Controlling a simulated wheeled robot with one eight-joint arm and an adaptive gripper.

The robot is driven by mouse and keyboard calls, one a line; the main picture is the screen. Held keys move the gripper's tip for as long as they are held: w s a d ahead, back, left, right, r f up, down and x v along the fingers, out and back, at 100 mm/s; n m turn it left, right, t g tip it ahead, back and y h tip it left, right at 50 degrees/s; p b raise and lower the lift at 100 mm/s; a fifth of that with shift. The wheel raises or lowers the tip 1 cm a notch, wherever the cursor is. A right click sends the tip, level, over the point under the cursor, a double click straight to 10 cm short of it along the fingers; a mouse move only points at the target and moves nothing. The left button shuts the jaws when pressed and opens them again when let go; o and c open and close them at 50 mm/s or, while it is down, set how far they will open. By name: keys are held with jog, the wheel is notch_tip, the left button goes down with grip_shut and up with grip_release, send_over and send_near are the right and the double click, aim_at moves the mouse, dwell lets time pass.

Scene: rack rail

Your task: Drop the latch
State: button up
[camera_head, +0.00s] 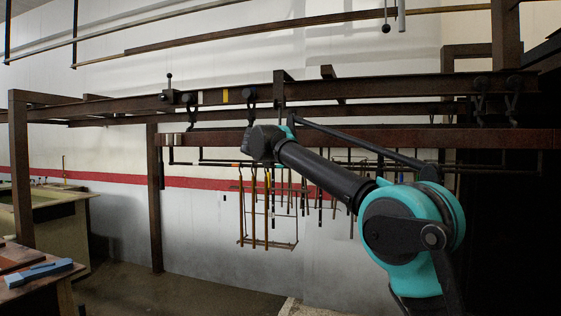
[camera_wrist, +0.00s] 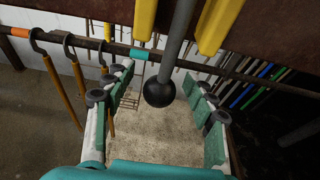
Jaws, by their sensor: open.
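In the wrist view a black ball knob (camera_wrist: 159,92) hangs at the lower end of a grey rod (camera_wrist: 181,38), which looks like a latch handle. The rod passes between two yellow pieces (camera_wrist: 216,22) by a brown beam. My gripper (camera_wrist: 158,76) is open, with one green-padded finger on each side of the knob; I see no finger touching it. In the head view my arm reaches left to the rail, and the fingers cannot be made out. A small dark fitting with an upright ball-topped lever (camera_head: 169,84) sits on the rail at the left.
A brown steel rail (camera_head: 125,106) runs across, with hooks on it. A rack of hanging rods (camera_head: 254,215) is below my arm. In the wrist view a thin dark bar (camera_wrist: 90,43) with hooks crosses behind the knob. A workbench (camera_head: 35,280) stands lower left.

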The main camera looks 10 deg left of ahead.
jog(key=s, duration=0.7)
jog(key=shift+a, duration=0.25)
dwell(1.2)
